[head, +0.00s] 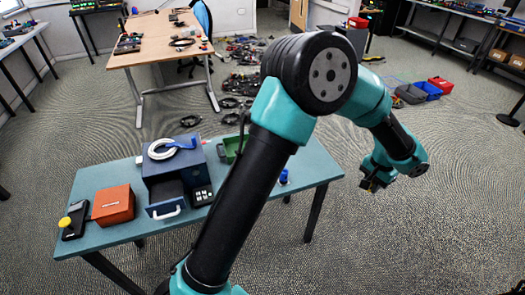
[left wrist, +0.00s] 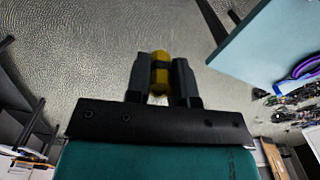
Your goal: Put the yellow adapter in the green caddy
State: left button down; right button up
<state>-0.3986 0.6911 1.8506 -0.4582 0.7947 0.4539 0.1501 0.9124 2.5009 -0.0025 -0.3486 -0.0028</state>
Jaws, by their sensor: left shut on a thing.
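The yellow adapter (left wrist: 160,72) is between the two dark fingers of my left gripper (left wrist: 161,84) in the left wrist view. The gripper is shut on it. In the head view my left gripper (head: 374,184) points down over the floor, to the right of the teal table, and only a little yellow shows there. The green caddy (head: 230,150) stands at the back of the table, partly hidden behind my arm, well to the left of the gripper. Its inside is mostly hidden. My right gripper does not show.

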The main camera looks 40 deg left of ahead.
pick_arm(q)
jog(key=shift+d, duration=0.2)
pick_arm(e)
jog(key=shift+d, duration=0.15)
pick_arm(q)
jog(key=shift+w+a, duration=0.2)
jog(key=shift+a, duration=0.1)
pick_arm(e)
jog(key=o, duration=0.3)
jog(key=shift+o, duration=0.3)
pick_arm(q)
jog(key=w+a+f+n, duration=0.1)
jog(key=w+a+f, duration=0.15)
jog(key=a, duration=0.75)
jog(key=w+a+f+n, duration=0.1)
jog(key=w+a, duration=0.2)
jog(key=a, duration=0.7)
jog(key=w+a+f+n, duration=0.1)
jog(key=w+a+f, duration=0.15)
jog(key=a, duration=0.65)
jog(key=s+a+f+n, duration=0.1)
jog(key=s+a, duration=0.1)
jog(key=a, duration=0.8)
jog(key=s+a+f, duration=0.1)
jog(key=s+a, duration=0.2)
jog(key=a, duration=0.8)
jog(key=s+a+f+n, duration=0.1)
jog(key=s+a, duration=0.2)
jog(key=a, duration=0.8)
jog(key=shift+f+n, duration=0.3)
